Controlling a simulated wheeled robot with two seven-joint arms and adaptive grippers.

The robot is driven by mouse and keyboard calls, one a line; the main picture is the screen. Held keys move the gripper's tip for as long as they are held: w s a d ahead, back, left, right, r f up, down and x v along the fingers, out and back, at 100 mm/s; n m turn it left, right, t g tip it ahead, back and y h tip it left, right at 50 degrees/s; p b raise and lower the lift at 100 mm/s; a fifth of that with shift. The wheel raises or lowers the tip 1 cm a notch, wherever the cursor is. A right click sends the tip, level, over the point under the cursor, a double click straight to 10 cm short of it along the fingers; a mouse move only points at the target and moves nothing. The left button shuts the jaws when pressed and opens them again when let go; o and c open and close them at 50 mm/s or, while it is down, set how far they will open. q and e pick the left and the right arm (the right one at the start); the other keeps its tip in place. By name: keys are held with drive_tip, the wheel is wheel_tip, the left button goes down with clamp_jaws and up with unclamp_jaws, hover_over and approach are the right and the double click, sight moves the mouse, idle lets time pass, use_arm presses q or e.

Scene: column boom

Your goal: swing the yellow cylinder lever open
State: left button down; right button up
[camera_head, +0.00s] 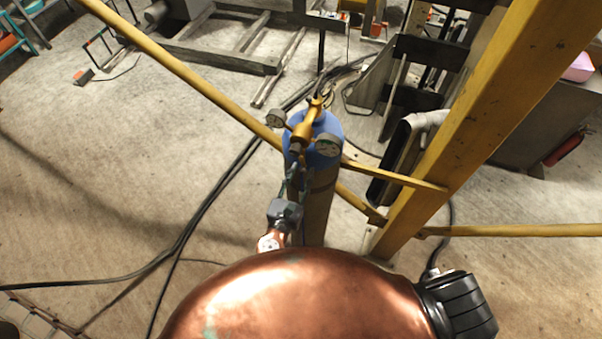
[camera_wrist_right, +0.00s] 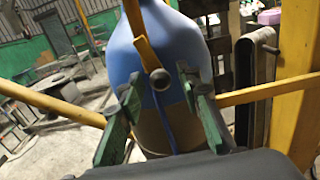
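The gas cylinder (camera_head: 318,205) stands upright in the middle of the head view, tan below and blue on top. The yellow lever (camera_head: 306,127) is at its top between two round gauges. In the right wrist view the lever (camera_wrist_right: 143,45) slants down in front of the blue shoulder and ends in a round dark tip. My right gripper (camera_head: 290,177) is at the near side of the cylinder, below the lever. Its green fingers (camera_wrist_right: 158,90) are spread, with the lever's tip showing between them and gaps on both sides. Whether they touch it is unclear. My left gripper is out of view.
A thick yellow post (camera_head: 480,110) stands right of the cylinder. A yellow rail (camera_head: 190,75) runs behind the cylinder on the left, and yellow bars join the post. Black cables (camera_head: 215,195) lie on the floor. The floor at left is largely clear.

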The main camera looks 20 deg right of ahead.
clamp_jaws()
drive_tip(key=shift+a, duration=0.1)
drive_tip(key=m, duration=0.1)
drive_tip(key=a+m, duration=0.1)
drive_tip(key=m, duration=0.1)
drive_tip(key=shift+w+b, duration=0.35)
drive_tip(key=shift+b, duration=0.05)
drive_tip(key=shift+o, duration=1)
unclamp_jaws()
